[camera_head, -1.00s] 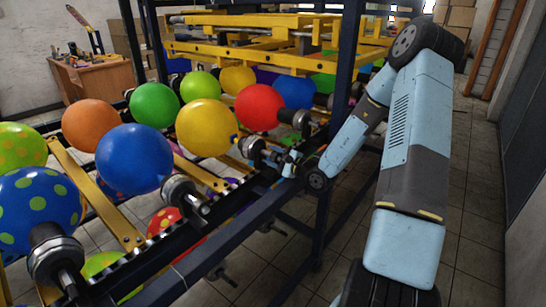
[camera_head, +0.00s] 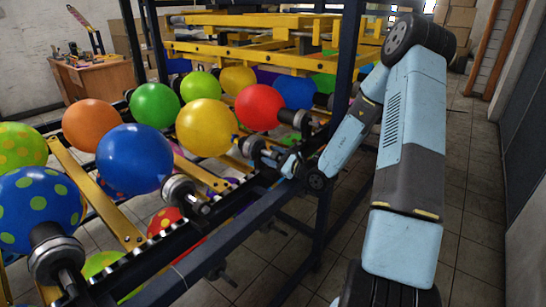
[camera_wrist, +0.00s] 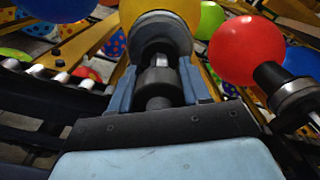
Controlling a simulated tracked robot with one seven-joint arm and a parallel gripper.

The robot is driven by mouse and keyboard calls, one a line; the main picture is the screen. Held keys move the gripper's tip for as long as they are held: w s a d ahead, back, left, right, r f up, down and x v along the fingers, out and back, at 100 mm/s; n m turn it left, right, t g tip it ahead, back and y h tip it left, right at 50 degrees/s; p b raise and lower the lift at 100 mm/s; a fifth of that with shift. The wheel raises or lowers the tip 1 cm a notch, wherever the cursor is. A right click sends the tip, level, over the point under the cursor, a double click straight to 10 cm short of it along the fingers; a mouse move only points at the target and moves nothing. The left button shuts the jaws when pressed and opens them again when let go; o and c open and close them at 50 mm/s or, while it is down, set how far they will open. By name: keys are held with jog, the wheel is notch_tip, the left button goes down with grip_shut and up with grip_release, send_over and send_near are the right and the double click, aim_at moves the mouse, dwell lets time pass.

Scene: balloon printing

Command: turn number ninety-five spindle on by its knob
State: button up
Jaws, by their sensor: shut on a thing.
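The spindle carrying the yellow balloon (camera_head: 206,127) sticks out from the dark rail toward my arm. Its metal collar (camera_wrist: 160,35) and dark knob (camera_wrist: 158,82) lie straight ahead in the wrist view. My gripper (camera_wrist: 162,92) has one bluish finger on each side of the knob and is shut on it. In the head view my gripper (camera_head: 279,158) is small and partly hidden at the spindle's outer end. No number can be read on the spindle.
Neighbouring spindles hold a blue balloon (camera_head: 134,159) to the left and a red balloon (camera_head: 260,107) to the right. A dark upright post (camera_head: 341,85) stands close to my arm. The tiled aisle floor (camera_head: 470,230) on the right is clear.

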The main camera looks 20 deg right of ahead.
jog(key=m, duration=0.6)
jog(key=shift+d+m, duration=0.1)
jog(key=shift+m, duration=0.2)
jog(key=m, duration=0.6)
dwell(0.4)
jog(key=o, duration=0.8)
jog(key=shift+f, duration=0.1)
jog(key=shift+o, duration=1.2)
jog(key=v, duration=1.3)
jog(key=shift+s+d, duration=0.2)
jog(key=shift+s, duration=0.15)
